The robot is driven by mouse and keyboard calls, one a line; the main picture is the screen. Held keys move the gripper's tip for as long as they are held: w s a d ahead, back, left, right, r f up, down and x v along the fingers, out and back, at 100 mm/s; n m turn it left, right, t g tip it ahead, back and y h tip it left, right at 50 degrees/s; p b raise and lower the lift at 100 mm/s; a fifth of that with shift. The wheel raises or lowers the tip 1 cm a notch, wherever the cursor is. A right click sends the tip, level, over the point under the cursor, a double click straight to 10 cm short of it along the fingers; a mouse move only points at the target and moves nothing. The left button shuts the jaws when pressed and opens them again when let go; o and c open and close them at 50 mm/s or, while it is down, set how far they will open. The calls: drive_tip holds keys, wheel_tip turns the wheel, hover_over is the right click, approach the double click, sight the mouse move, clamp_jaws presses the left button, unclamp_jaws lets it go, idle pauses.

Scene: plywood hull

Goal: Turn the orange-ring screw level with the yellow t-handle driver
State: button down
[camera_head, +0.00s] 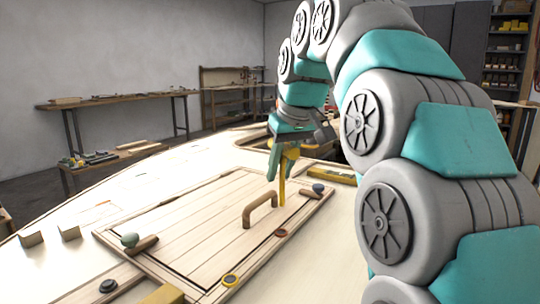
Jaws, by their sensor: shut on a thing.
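My gripper (285,147) is shut on the yellow t-handle driver (283,178). The driver hangs roughly upright, shaft down, over the right part of a wooden panel. Its lower end is just behind the wooden handle; I cannot tell whether it touches the panel. A screw with a reddish-orange ring (281,232) is on the panel's near right edge, in front of the driver's lower end and apart from it. Another screw with a yellow ring (230,280) is further down that edge. Which of the two is the orange-ring screw is hard to tell from the colours.
The wooden panel (190,222) has an arched handle (259,208), a green knob (130,240) and a blue-grey knob (318,188). A dark ring (108,286) lies at lower left. Two small brackets (69,232) stand left. Workbenches line the back walls.

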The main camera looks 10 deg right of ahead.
sight(281, 188)
drive_tip(key=shift+w+f, duration=0.1)
drive_tip(key=shift+w, duration=0.2)
drive_tip(key=shift+s+f, duration=0.15)
drive_tip(key=shift+f, duration=0.6)
drive_tip(key=shift+f+b, duration=0.9)
drive_tip(key=shift+f, duration=1.15)
drive_tip(key=n+y, duration=0.1)
drive_tip(key=n, duration=0.2)
drive_tip(key=shift+a+r+g, duration=0.15)
drive_tip(key=shift+g, duration=0.15)
drive_tip(key=n+g+y+p, duration=0.1)
drive_tip(key=n, duration=0.3)
drive_tip(key=shift+s, duration=0.1)
